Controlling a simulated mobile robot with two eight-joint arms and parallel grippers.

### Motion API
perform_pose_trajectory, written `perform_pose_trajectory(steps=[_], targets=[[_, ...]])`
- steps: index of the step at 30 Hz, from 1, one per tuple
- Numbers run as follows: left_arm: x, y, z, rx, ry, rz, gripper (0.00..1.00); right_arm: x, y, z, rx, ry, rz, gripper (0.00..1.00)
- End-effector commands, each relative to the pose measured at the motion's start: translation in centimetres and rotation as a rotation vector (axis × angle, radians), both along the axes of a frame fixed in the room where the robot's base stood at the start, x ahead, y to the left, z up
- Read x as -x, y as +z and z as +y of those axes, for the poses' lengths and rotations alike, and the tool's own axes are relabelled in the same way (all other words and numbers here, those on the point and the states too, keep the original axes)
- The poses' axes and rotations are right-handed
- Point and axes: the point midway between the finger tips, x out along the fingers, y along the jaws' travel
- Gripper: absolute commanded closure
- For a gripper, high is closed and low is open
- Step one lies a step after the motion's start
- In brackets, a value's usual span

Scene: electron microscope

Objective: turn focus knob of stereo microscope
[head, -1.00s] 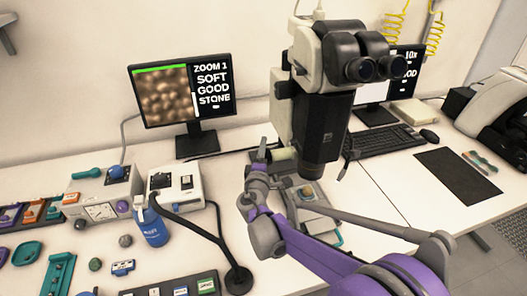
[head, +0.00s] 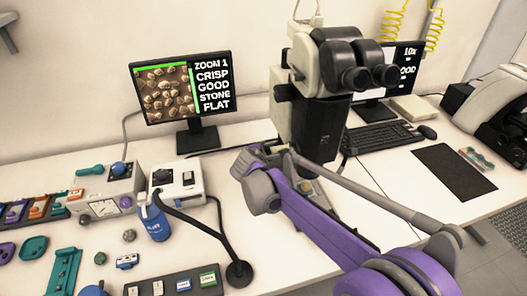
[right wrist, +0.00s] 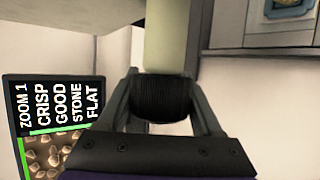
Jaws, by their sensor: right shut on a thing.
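The stereo microscope (head: 318,115), black and cream with twin eyepieces, stands on the bench right of centre in the head view. In the right wrist view, the black ribbed focus knob (right wrist: 162,98) sits at the end of a pale shaft (right wrist: 166,38). My right gripper (right wrist: 163,88) is shut on the knob, one finger on each side. In the head view, my right gripper (head: 250,160) is at the microscope's left side and the knob is hidden. The monitor (head: 165,95) reads ZOOM 1, CRISP, GOOD, STONE, FLAT and shows sharp stones. My left gripper is out of view.
A white box (head: 178,190) with a black dial, a blue bottle (head: 153,223) and a black gooseneck lamp (head: 238,270) stand left of my right arm. A keyboard (head: 385,136) and dark mat (head: 453,171) lie to the right.

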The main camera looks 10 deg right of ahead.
Motion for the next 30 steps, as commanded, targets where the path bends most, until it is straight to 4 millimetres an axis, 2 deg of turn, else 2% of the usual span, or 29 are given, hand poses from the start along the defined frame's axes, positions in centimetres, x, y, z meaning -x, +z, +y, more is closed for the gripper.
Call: perform_pose_trajectory(steps=[17,18,22,30], targets=[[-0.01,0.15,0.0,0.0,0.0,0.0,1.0,0.05,-0.09,-0.07,0.004,0.0,0.036,0.89],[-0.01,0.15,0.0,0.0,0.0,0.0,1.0,0.05,-0.09,-0.07,0.004,0.0,0.036,0.28],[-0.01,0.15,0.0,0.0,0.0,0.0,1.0,0.05,-0.09,-0.06,0.003,-0.001,0.036,0.05],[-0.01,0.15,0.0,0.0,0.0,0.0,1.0,0.06,-0.06,-0.04,0.003,0.0,0.036,0.03]])
